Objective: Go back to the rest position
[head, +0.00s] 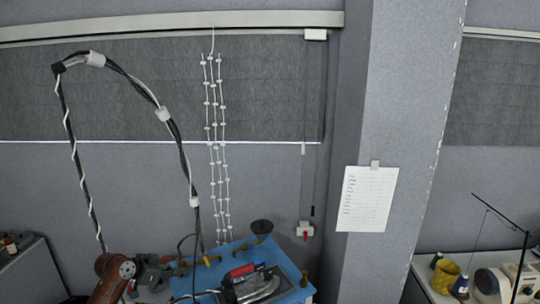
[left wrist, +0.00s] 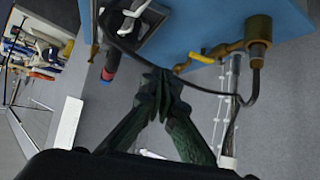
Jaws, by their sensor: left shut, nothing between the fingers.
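My left gripper (left wrist: 160,78) shows in the left wrist view with its dark greenish fingers together at the tips and nothing between them. Its tips appear close to the edge of a blue board (left wrist: 215,22) in that picture; I cannot tell the gap in depth. The blue board also shows at the bottom of the head view (head: 290,266). My right gripper is in neither view.
An iron (head: 252,287) with a red part sits on the blue board, with cables around it. A cable arch (head: 165,115) rises at the left. A grey pillar (head: 395,110) bears a paper sheet (head: 367,200). A sewing machine (head: 505,285) stands at right.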

